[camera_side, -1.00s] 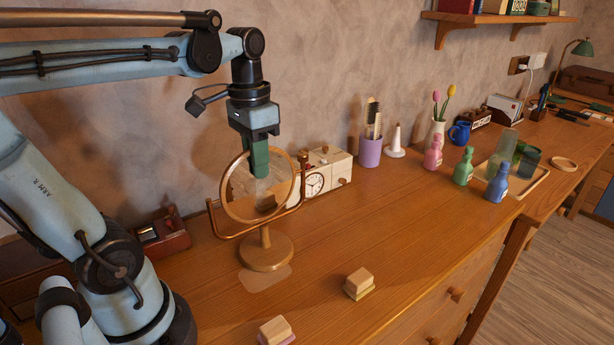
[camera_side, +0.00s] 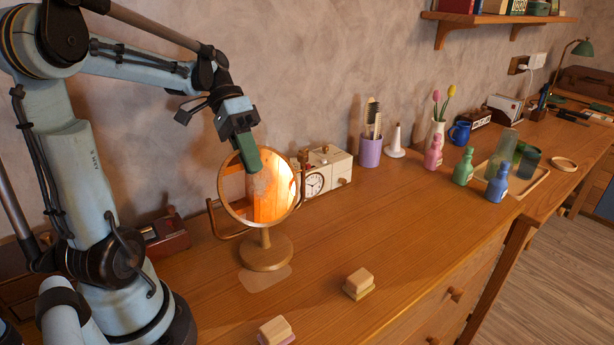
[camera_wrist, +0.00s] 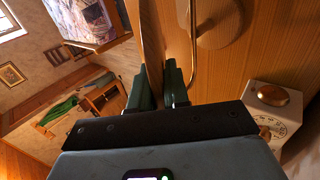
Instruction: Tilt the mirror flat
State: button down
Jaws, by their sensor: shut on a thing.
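The round mirror (camera_side: 268,196) has a wooden rim and hangs in a U-shaped bracket on a round wooden base (camera_side: 266,254). It stands steeply on the desk and shows a bright orange reflection. My gripper (camera_side: 250,164) comes down at a slant on its upper rim, with green fingers covering a little of the top. In the wrist view, my gripper (camera_wrist: 158,92) has the thin edge-on mirror (camera_wrist: 150,45) between its fingers, shut on it. The bracket rod (camera_wrist: 194,45) runs close to the right finger.
A white clock box (camera_side: 327,170) stands just behind the mirror to the right. Two small blocks, one (camera_side: 359,280) and another (camera_side: 275,330), lie in front. A purple cup (camera_side: 369,152) and several bottles stand farther right. The desk front between them is clear.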

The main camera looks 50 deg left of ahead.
jog(key=shift+w, duration=0.1)
dwell(0.3)
jog(key=c, duration=1.2)
grip_release()
jog(key=shift+r, duration=0.5)
jog(key=r, duration=0.1)
jog(key=d+r, duration=0.1)
jog(key=r, duration=0.1)
jog(key=shift+r, duration=0.3)
jog(key=d+r, duration=0.2)
jog(key=d, duration=0.1)
jog(key=s+d+r, duration=0.1)
jog(key=d+r, duration=0.1)
jog(key=d, duration=0.2)
jog(key=d+r, duration=0.2)
jog(key=d, duration=0.1)
jog(key=shift+s+d+r, duration=0.15)
jog(key=shift+s+d, duration=0.2)
jog(key=shift+s, duration=0.05)
jog(key=shift+a, duration=0.15)
jog(key=shift+w+a+f, duration=0.1)
jog(key=shift+a+f, duration=0.35)
jog(key=shift+a, duration=0.3)
jog(key=shift+w+a+f, duration=0.15)
jog(key=shift+a+f, duration=0.35)
jog(key=shift+a, duration=0.2)
jog(key=shift+w+a+f, duration=0.1)
jog(key=shift+a+f, duration=0.35)
jog(key=shift+a, duration=0.3)
